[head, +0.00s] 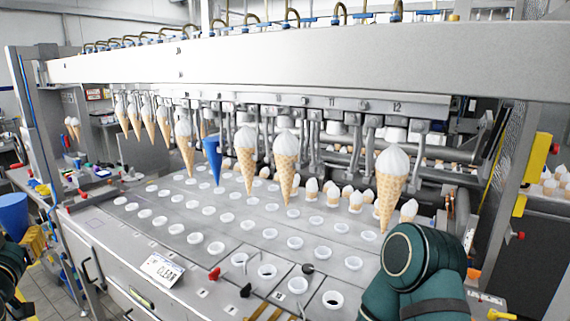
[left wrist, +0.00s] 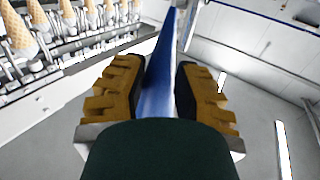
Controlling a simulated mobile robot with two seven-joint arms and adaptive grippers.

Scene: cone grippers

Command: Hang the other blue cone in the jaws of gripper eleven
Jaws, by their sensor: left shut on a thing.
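One blue cone (head: 213,158) hangs point down in the machine's row of jaws, among wafer cones with white tops. The other blue cone (head: 12,214) is at the left edge of the head view, away from the machine. My left gripper (head: 32,243) is shut on it, partly cut off by the frame. In the left wrist view the blue cone (left wrist: 160,82) lies between the two ochre fingers (left wrist: 158,95). The jaws under label eleven (head: 333,128) hold no cone. My right gripper is not in view.
A wafer cone (head: 390,185) hangs under label twelve, and another wafer cone (head: 286,165) hangs left of eleven. A steel deck (head: 110,225) with rows of round holes lies below. My dark green arm fills the lower right. A long beam (head: 300,62) spans above.

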